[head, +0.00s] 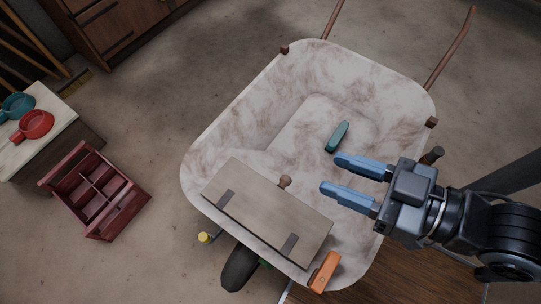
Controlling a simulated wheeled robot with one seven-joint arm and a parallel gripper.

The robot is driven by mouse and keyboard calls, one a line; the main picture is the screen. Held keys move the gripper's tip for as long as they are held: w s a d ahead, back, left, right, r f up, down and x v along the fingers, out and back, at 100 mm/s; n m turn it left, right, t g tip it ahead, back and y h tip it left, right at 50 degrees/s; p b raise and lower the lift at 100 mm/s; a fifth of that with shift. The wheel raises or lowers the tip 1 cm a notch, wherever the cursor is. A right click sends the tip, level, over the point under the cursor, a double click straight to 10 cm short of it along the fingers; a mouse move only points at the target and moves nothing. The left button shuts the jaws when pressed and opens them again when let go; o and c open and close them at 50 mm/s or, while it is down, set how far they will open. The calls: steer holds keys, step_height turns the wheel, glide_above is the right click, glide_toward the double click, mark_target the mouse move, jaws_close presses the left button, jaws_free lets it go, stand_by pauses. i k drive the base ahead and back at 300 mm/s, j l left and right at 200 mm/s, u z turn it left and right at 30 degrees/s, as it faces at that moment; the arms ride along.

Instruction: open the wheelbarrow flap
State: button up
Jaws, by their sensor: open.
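The wheelbarrow (222,128) has a pale, brown-stained tub and fills the middle of the head view. A flat wooden flap (265,213) with two dark hinges lies over the tub's lower end. A small brown knob (285,181) sits at its upper edge. My gripper (332,174), with two blue fingers, is open and empty. It is over the tub, to the right of the knob, with the fingers pointing left. I cannot tell its height above the tub. The space beneath the flap is hidden.
A teal object (337,136) lies in the tub near my fingers. An orange block (324,272) is at the tub's lower rim. A red divided tray (96,191) is on the floor at left, near a table with red (36,124) and teal pans (17,106).

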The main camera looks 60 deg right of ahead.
mark_target(295, 229)
steer(key=k+l+u, duration=0.5)
steer(key=l+u, duration=0.2)
steer(key=k+l, duration=0.5)
steer(key=k+l+u, duration=0.15)
steer(key=k+l, duration=0.4)
steer(key=k, duration=0.05)
